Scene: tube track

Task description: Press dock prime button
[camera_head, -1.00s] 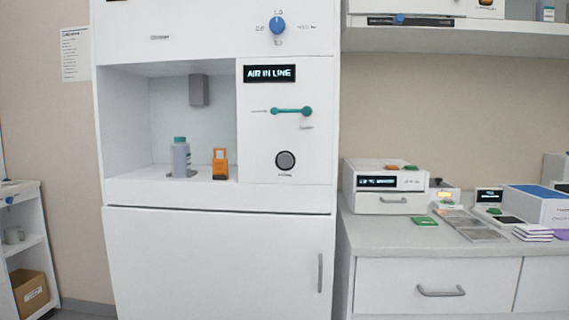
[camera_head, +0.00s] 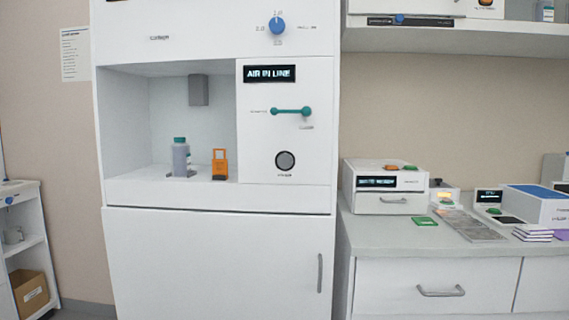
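The white dock cabinet (camera_head: 218,255) stands in the middle of the head view. Its right panel has a dark display (camera_head: 269,73) reading "AIR IN LINE". Below the display is a green lever (camera_head: 291,112) lying level. Below the lever is a round dark-rimmed button with a grey face (camera_head: 285,161); its small label is too blurred to read. A grey bottle (camera_head: 180,158) stands in the open bay to the left, under a grey block (camera_head: 198,90). An orange tag-like item (camera_head: 220,164) stands beside the bottle. Neither of my grippers is in view.
A blue knob (camera_head: 277,25) is on the upper panel. To the right, a counter (camera_head: 390,236) holds a white device (camera_head: 385,187), a green card (camera_head: 424,221), flat plates and a blue-topped box (camera_head: 540,204). A low shelf unit with a cardboard box (camera_head: 31,291) stands at far left.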

